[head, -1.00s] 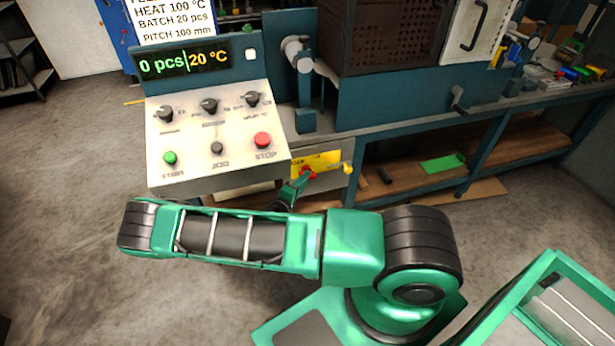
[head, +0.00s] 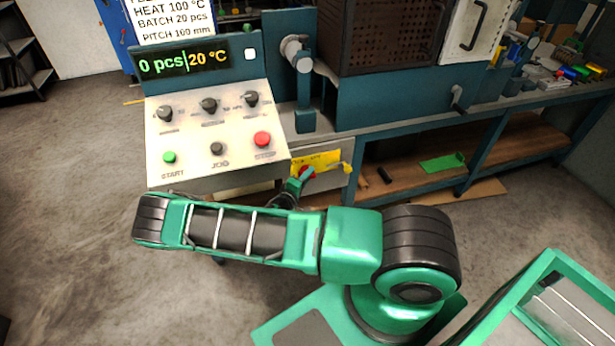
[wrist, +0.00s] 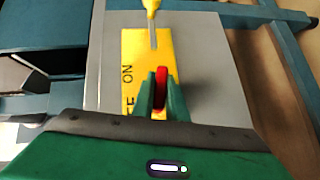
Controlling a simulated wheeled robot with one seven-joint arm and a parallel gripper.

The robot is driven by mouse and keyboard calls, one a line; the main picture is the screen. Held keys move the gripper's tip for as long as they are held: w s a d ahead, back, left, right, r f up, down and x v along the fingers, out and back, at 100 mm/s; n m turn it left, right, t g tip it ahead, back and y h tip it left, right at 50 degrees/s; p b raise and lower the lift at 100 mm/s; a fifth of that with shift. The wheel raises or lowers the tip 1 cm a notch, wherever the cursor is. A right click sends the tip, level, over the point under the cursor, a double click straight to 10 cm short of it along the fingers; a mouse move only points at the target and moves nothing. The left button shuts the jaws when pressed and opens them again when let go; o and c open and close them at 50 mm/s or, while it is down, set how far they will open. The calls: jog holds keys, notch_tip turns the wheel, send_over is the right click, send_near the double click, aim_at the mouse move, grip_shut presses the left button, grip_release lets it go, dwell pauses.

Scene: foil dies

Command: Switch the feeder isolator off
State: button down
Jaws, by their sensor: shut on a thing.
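The feeder isolator is a grey box (wrist: 205,75) with a yellow plate (wrist: 138,50) and a red handle (wrist: 161,90). The plate reads ON, with a second label below it partly hidden by my gripper. My gripper (wrist: 160,98) is shut on the red handle, one green finger on each side. In the head view, the yellow plate (head: 328,158) shows below the bench edge, right of the control panel, with my gripper (head: 302,177) at the red handle. A thin metal rod with a yellow end (wrist: 152,8) reaches over the plate's far edge.
The control panel (head: 190,140) has knobs, a green START button (head: 169,158) and a red button (head: 262,139). Its display (head: 185,62) reads 0 pcs and 20 °C. The bench (head: 400,130) runs right, with a shelf below. Open floor lies left of my arm.

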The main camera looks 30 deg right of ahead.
jog(key=shift+f, duration=0.15)
jog(key=shift+n+t+h, duration=0.3)
jog(key=shift+n+h, duration=0.5)
jog(key=shift+n, duration=0.1)
jog(key=c, duration=1.8)
grip_release()
jog(key=shift+o, duration=0.2)
jog(key=shift+a, duration=0.1)
jog(key=v, duration=1)
jog(key=shift+s+a, duration=0.15)
jog(key=shift+a, duration=0.15)
